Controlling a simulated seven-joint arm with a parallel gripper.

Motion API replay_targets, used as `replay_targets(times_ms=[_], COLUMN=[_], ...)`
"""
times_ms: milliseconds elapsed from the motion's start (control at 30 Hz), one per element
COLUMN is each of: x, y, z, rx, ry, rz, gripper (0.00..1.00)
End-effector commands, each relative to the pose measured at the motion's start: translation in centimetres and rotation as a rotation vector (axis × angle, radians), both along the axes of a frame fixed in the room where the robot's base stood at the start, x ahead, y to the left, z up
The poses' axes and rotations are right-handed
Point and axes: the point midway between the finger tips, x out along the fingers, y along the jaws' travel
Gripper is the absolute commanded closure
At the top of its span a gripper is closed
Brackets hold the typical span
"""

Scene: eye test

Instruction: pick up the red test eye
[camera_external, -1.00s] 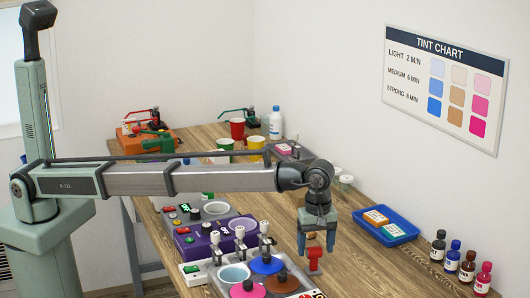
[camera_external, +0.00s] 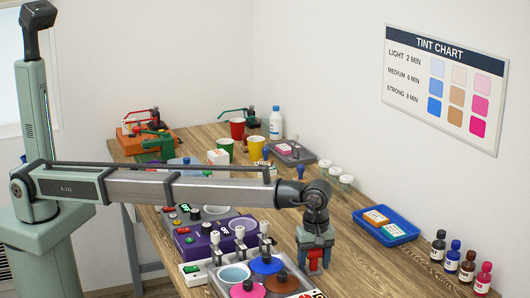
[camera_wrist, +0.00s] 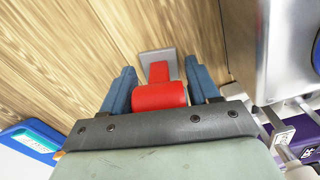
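The red test eye (camera_external: 315,259) stands on the wooden table in the external view, right of the tinting machine. In the wrist view its red round part (camera_wrist: 160,95) lies between my two blue fingers, with a red stem and a grey square foot (camera_wrist: 174,54) beyond it. My gripper (camera_external: 314,262) points down and straddles it; in the wrist view my gripper (camera_wrist: 161,78) has one finger on each side. The fingers look open around it, with very narrow gaps; contact is hard to judge.
The machine with coloured wells (camera_external: 247,290) stands close on the left. A blue tray (camera_external: 405,238) with boxes lies to the right, with small bottles (camera_external: 467,266) in front of it. Cups and tools stand at the back. Bare table lies right of my gripper.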

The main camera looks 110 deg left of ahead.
Motion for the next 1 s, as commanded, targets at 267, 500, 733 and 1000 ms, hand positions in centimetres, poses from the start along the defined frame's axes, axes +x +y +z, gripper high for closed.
replay_targets(times_ms=[267,500,733,1000], x=[0.0,0.0,0.0,0.1], y=[0.0,0.0,0.0,0.0], z=[0.0,0.0,0.1,1.9], rx=[0.0,0.0,0.0,0.0], ry=[0.0,0.0,0.0,0.0], rz=[0.0,0.0,0.0,0.0], gripper=[0.67,0.88,0.88,0.89])
